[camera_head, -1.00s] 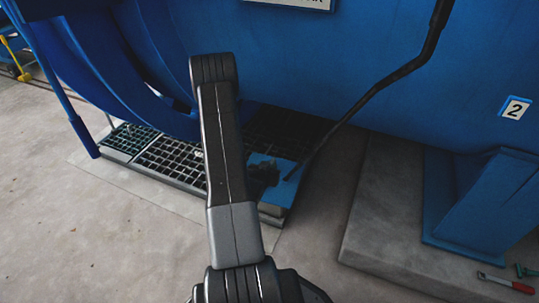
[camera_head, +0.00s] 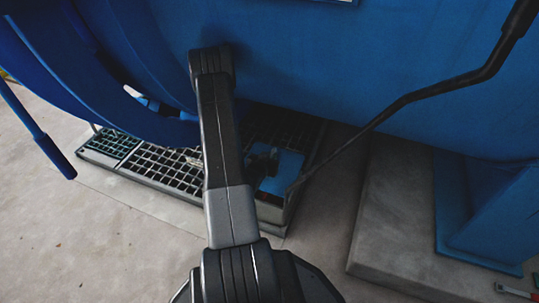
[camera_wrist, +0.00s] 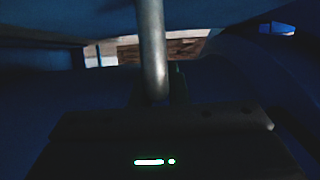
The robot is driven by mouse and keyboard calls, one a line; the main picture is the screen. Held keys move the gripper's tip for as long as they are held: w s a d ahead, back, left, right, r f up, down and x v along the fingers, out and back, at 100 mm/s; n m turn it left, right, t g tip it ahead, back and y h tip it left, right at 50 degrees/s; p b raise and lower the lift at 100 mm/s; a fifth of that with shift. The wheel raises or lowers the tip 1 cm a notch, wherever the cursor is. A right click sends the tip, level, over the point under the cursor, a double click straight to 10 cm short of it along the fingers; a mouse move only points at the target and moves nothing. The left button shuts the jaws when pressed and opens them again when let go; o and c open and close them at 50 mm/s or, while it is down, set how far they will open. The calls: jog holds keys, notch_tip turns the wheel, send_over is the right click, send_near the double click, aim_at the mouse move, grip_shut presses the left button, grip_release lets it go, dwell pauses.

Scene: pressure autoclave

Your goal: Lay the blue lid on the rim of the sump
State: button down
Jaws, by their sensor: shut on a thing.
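The blue lid (camera_head: 282,172) is a small flat plate over the right end of the grated floor channel. The sump (camera_head: 268,212) is the box-like pit at that end; its pale front wall shows below the lid, with a dark strip between. I cannot tell whether the lid touches the rim. In the wrist view a grey rod (camera_wrist: 152,50) runs down to my gripper (camera_wrist: 158,98); the lid is not clear there.
Grating (camera_head: 165,168) extends left of the sump. The large blue vessel (camera_head: 300,60) overhangs closely behind and above. A bent black pipe (camera_head: 405,100) slants down near the lid's right side. A concrete plinth (camera_head: 395,215) stands to the right. Front floor is clear.

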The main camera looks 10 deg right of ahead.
jog(key=shift+b, duration=0.35)
jog(key=shift+f, duration=0.25)
notch_tip(320, 180, down, 3)
jog(key=b, duration=0.2)
jog(key=shift+r+b, duration=0.1)
jog(key=shift+b, duration=0.3)
jog(key=shift+f, duration=1.2)
jog(key=shift+f, duration=1.55)
jog(key=c, duration=1.3)
grip_release()
jog(key=shift+a, duration=0.1)
jog(key=shift+s+f, duration=0.1)
